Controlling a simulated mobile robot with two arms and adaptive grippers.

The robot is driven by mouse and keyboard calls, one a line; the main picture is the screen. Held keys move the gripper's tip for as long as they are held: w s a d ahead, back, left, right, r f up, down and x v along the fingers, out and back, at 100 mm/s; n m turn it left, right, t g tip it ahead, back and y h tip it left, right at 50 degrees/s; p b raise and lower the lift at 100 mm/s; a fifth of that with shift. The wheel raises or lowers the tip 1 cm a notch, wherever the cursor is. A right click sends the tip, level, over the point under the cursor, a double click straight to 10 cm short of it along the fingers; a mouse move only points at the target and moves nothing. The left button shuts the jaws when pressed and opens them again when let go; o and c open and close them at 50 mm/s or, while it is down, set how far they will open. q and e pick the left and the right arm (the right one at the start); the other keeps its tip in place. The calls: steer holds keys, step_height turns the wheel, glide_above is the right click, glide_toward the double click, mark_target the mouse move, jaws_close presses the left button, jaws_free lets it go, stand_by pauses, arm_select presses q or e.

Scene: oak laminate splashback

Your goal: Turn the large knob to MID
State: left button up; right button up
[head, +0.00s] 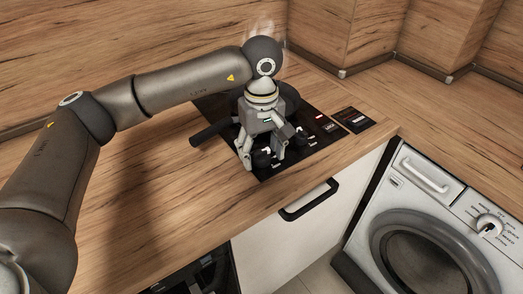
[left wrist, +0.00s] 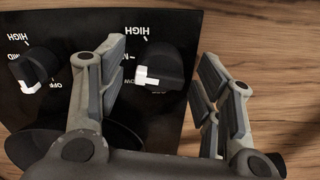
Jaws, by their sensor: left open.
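The black cooktop panel (head: 276,164) carries dark knobs with white pointers. In the left wrist view, one knob (left wrist: 160,62) sits between my open fingers, apart from both; it looks slightly the larger. Its white pointer faces left, close to a partly hidden label that ends in "OW", below a label starting with "M"; HIGH is above it. A second knob (left wrist: 36,68) is left of my left finger, its pointer toward the lower left, with HIGH, MID and OFF around it. My left gripper (head: 273,152) is open over the knobs, also in the left wrist view (left wrist: 163,60). My right gripper is not in view.
A dark pan handle (head: 209,132) sticks out left of my gripper. A washing machine (head: 408,197) with its own dial (head: 490,224) stands at the right. A white cabinet front with a black handle (head: 309,201) is below the counter. The wooden counter (head: 170,165) is clear at left.

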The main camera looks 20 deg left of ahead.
mark_target(262, 151)
arm_select(q)
step_height(262, 151, up, 12)
steer(key=shift+f, duration=0.2)
stand_by(0.5)
